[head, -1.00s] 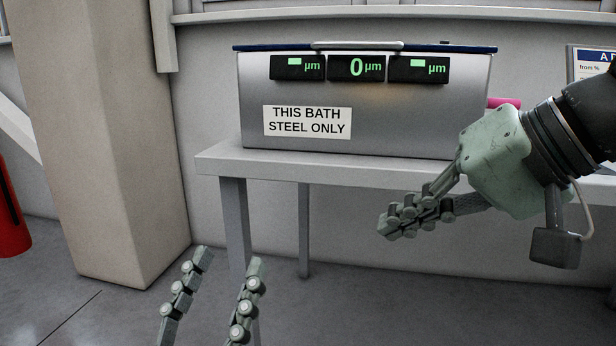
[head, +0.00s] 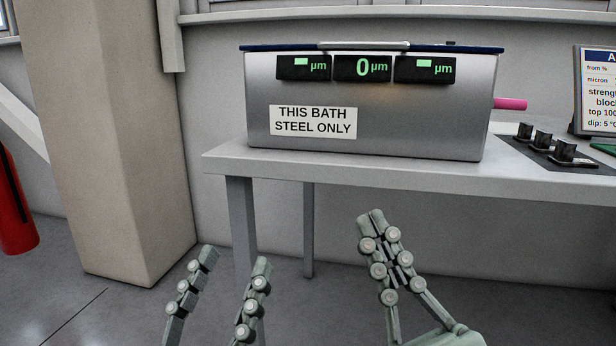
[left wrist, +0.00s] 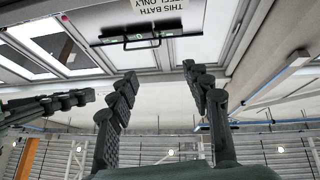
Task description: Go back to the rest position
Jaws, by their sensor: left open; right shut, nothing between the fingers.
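My left gripper (head: 229,278) is low in the head view, in front of the bench, with its two fingers apart and nothing between them. It also shows open and empty in the left wrist view (left wrist: 160,88). My right gripper (head: 376,226) is to its right, pointing up, with its fingers together and nothing held. It sits below and in front of the bench edge, touching nothing that I can see. The left wrist view is upside down and shows part of the bath sign at the top.
A steel bath (head: 370,115) labelled "THIS BATH STEEL ONLY" stands on a grey bench (head: 290,168). Dark blocks (head: 540,140) and a sign (head: 600,95) are at the right. A beige pillar (head: 110,150) and a red cylinder (head: 15,205) stand at the left.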

